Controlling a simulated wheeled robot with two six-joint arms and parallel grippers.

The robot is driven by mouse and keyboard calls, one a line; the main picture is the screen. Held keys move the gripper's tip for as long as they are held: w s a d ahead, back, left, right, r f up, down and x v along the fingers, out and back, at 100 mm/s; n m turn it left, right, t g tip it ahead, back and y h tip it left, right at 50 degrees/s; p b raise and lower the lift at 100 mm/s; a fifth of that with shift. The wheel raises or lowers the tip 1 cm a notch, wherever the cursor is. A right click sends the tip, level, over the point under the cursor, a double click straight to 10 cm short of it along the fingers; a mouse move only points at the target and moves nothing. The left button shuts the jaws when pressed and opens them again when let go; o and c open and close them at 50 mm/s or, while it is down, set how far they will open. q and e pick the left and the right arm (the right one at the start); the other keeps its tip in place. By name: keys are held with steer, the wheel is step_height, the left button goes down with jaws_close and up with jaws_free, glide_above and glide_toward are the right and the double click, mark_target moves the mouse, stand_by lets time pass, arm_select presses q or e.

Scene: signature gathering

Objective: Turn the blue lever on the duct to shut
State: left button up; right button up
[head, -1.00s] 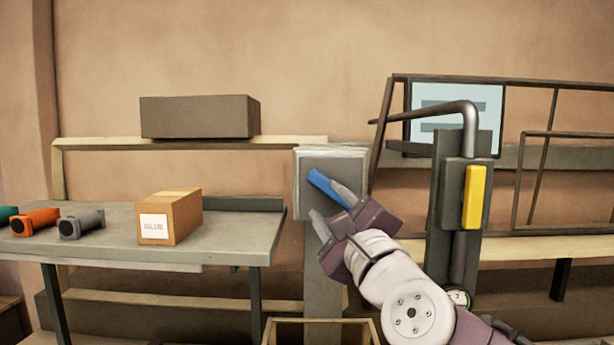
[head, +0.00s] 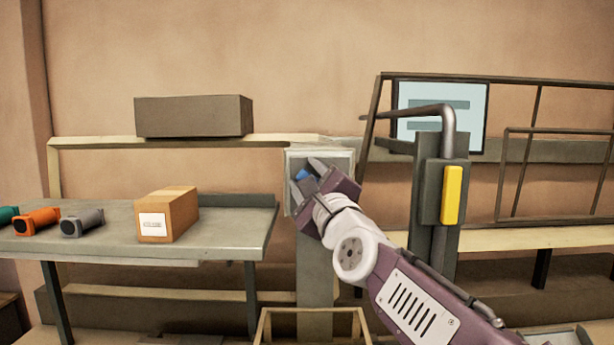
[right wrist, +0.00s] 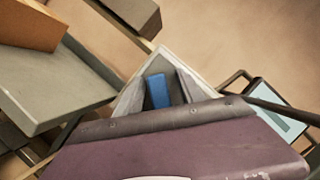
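The blue lever (head: 304,175) is on the front of a pale grey box, the duct (head: 345,160), which stands on a grey post. Most of the lever is hidden behind my right gripper in the head view. My right gripper (head: 305,174) is open, with its two fingertips on either side of the lever. In the right wrist view the blue lever (right wrist: 158,90) shows between the two grey fingers, with gaps beside it. I cannot tell whether a finger touches it. My left gripper is not in view.
A grey table (head: 225,235) at left holds a cardboard box (head: 167,215) and several coloured cylinders. A post with a yellow handle (head: 452,195) and a bent pipe stands to the right of my arm. An open-topped bin (head: 312,311) is below the duct.

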steer(key=shift+w+a+f, duration=0.15)
steer(key=shift+w+f, duration=0.05)
steer(key=shift+w, duration=0.25)
jaws_close()
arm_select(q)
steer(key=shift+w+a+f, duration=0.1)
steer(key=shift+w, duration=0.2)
arm_select(e)
steer(key=shift+a+f+n+g, duration=0.1)
steer(key=shift+n+g, duration=0.2)
steer(key=shift+n, duration=0.1)
steer(key=shift+a+f+n, duration=0.1)
steer(key=shift+f+n, duration=0.05)
steer(key=shift+n, duration=0.55)
steer(key=shift+a+f+n+g+y+p, duration=0.1)
steer(key=shift+f+n+g+y+p, duration=0.15)
steer(key=shift+n+g+p, duration=0.45)
steer(key=n+p, duration=0.1)
steer(key=n, duration=0.2)
steer(key=shift+a+f+g+p, duration=0.1)
steer(key=shift+f+g+p, duration=0.25)
steer(key=shift+g, duration=0.05)
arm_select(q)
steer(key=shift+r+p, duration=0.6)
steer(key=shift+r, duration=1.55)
arm_select(e)
steer(key=shift+f+n+g, duration=0.3)
steer(key=shift+f+n, duration=0.1)
steer(key=shift+n, duration=0.3)
steer(key=shift+f, duration=0.1)
